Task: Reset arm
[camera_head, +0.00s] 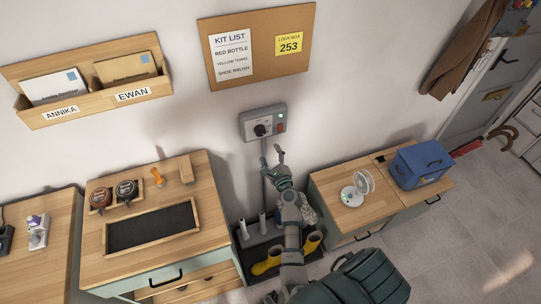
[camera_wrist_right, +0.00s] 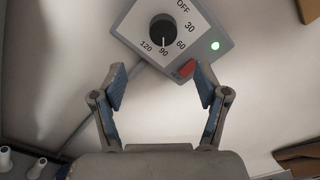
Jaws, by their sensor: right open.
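My right gripper (camera_head: 279,157) is in front of the wall, just below the grey timer box (camera_head: 251,113), with my arm rising from the bottom of the head view. In the right wrist view my right gripper (camera_wrist_right: 161,84) is open, with nothing between its fingers. The timer's black knob (camera_wrist_right: 163,30) is beyond the fingertips, its white mark toward 90. A red switch (camera_wrist_right: 186,69) appears beside the right fingertip; I cannot tell whether they touch. A green light (camera_wrist_right: 215,45) glows on the box. My left gripper is not in view.
A wooden cabinet (camera_head: 210,226) with a dark tray stands left. A cabinet (camera_head: 325,184) with a small white fan (camera_head: 357,190) and a blue box (camera_head: 420,164) stands right. Yellow boots (camera_head: 266,262) are on a dark tray below my arm. A corkboard (camera_head: 263,80) hangs above.

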